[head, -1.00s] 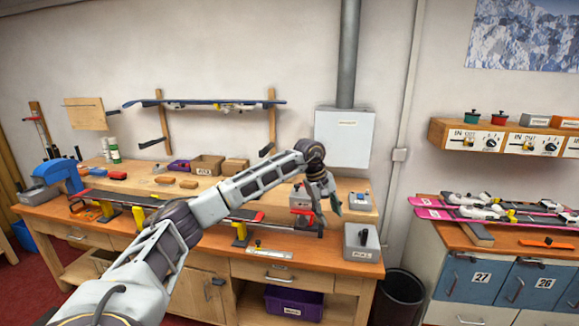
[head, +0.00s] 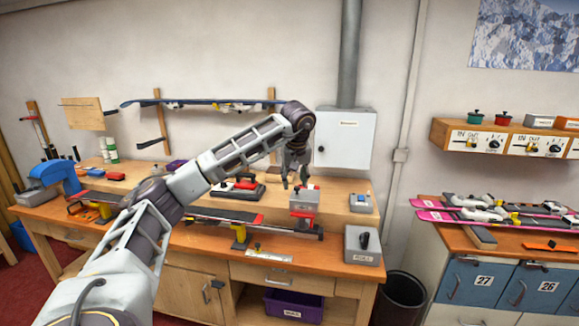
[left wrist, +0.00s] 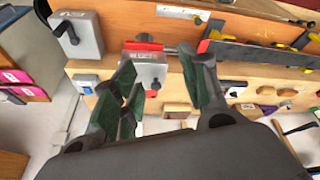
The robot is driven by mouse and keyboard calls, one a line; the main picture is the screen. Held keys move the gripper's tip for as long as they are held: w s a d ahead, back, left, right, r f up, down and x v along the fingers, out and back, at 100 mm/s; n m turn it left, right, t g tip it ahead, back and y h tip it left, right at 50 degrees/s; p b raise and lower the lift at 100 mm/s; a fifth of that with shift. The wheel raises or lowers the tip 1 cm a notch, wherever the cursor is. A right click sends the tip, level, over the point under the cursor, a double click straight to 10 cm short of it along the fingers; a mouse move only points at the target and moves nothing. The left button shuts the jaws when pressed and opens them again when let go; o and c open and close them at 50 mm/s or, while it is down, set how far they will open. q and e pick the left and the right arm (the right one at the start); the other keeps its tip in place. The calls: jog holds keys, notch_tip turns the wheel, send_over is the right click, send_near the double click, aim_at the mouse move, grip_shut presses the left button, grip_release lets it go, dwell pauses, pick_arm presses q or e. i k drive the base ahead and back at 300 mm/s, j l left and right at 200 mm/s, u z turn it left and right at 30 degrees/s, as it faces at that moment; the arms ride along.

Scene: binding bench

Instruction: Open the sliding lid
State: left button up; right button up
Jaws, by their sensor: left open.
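My left gripper (head: 293,182) is open and empty, pointing down, behind and left of that box, near a grey-and-red block (head: 304,203). In the left wrist view the block (left wrist: 145,70) lies beyond the open fingers (left wrist: 160,95). My right gripper is not in view.
A ski (head: 222,216) lies along the bench (head: 200,238) on yellow and black supports. A small grey box with a blue switch (head: 360,202) stands on the raised ledge. A black bin (head: 400,297) is on the floor to the right. A wall cabinet (head: 345,138) hangs behind.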

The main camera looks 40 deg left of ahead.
aim_at(273, 169)
jog(key=i+j, duration=1)
jog(key=j, duration=0.2)
jog(key=i+j, duration=0.45)
jog(key=j, duration=0.15)
